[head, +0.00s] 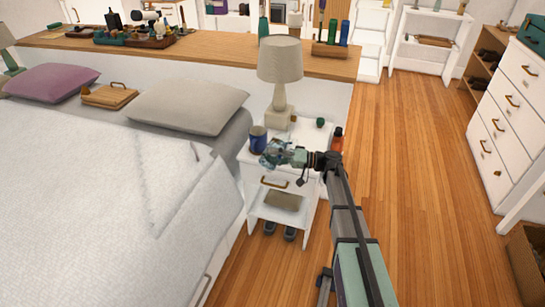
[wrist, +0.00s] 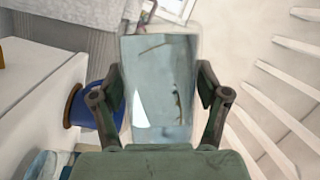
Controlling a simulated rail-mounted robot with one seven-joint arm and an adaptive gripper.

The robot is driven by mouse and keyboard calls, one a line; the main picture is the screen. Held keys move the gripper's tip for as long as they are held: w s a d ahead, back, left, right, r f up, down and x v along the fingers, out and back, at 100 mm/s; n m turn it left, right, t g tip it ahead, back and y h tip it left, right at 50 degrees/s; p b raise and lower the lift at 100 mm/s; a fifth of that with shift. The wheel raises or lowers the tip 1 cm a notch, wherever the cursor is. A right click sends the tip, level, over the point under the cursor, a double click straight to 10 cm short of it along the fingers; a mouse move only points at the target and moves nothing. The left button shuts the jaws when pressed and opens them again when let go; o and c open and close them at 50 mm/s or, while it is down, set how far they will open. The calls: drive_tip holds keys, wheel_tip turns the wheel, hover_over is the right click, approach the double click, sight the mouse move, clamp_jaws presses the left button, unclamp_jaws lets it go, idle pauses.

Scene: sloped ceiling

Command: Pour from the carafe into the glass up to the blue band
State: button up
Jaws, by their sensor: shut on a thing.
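My gripper (head: 282,156) is over the front edge of the white nightstand, shut on a clear, bluish vessel that appears to be the carafe (head: 268,153). In the wrist view the carafe (wrist: 160,85) stands between the two fingers (wrist: 163,105) and fills the middle of the picture. I cannot tell its tilt or how much liquid is in it. I cannot pick out a separate glass with a blue band. A dark blue cup-like container (head: 258,139) stands just behind and left of the carafe; a blue thing with a brown rim (wrist: 80,108) shows left of the fingers in the wrist view.
The bed (head: 100,190) lies to the left. The wooden floor (head: 420,190) on the right is clear.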

drive_tip(key=shift+r, duration=0.15)
drive_tip(key=shift+r, duration=0.25)
drive_tip(key=shift+b, duration=0.35)
idle(0.7)
drive_tip(key=shift+r+m+p, duration=0.2)
drive_tip(key=shift+m+p, duration=0.1)
drive_tip(key=shift+p, duration=0.4)
idle(0.7)
drive_tip(key=p, duration=0.2)
drive_tip(key=shift+r+p, duration=0.25)
drive_tip(key=shift+p, duration=0.1)
drive_tip(key=shift+s+f, duration=0.1)
drive_tip(key=shift+f, duration=0.1)
idle(0.3)
drive_tip(key=shift+b, duration=0.3)
idle(1.2)
